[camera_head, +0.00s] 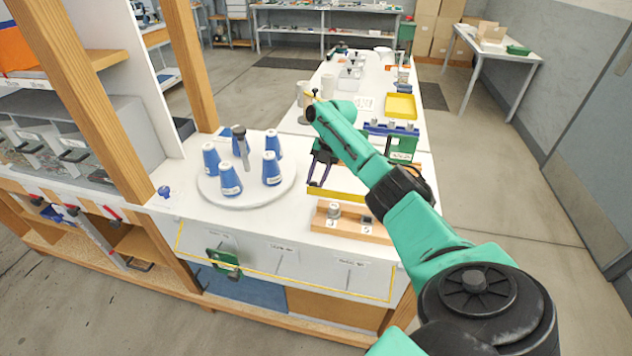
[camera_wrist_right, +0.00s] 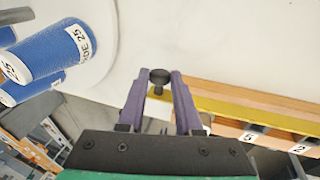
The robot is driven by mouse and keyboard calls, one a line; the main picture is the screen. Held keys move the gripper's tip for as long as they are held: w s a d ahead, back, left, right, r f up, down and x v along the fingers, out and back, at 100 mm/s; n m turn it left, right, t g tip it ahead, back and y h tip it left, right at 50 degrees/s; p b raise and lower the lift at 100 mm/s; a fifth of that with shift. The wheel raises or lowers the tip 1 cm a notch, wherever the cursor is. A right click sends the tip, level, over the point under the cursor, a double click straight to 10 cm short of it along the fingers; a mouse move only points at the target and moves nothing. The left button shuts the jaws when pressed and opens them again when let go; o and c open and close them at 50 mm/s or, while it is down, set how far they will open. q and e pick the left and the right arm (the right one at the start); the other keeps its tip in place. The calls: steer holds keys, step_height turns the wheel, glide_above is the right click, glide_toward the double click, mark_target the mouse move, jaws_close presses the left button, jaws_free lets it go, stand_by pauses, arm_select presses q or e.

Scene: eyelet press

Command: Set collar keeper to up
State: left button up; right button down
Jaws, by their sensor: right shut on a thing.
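A small dark round-headed knob (camera_wrist_right: 159,76) shows between the purple fingertips of my right gripper (camera_wrist_right: 158,88) in the wrist view. The fingers are shut on it, and its lower part is partly hidden between them. In the head view my right gripper (camera_head: 320,172) points down beside the yellow-edged tray, right of the round white turntable. I cannot tell from the frames which part is the collar keeper or whether it is up. My left gripper is not in view.
Several blue cones (camera_head: 230,180) stand on the white turntable (camera_head: 262,193) around a grey post (camera_head: 241,150). A wooden block (camera_head: 350,222) with metal pieces lies at the bench front. A blue rack (camera_head: 390,129) and yellow tray (camera_head: 400,106) stand farther back.

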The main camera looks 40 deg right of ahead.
stand_by(0.4)
steer(key=c, duration=0.6)
jaws_free()
steer(key=shift+f, duration=0.1)
steer(key=b+v, duration=0.1)
steer(key=v, duration=1.3)
steer(key=shift+w+d+r, duration=0.1)
steer(key=shift+w+r, duration=0.05)
steer(key=shift+r, duration=0.15)
steer(key=shift+f, duration=0.15)
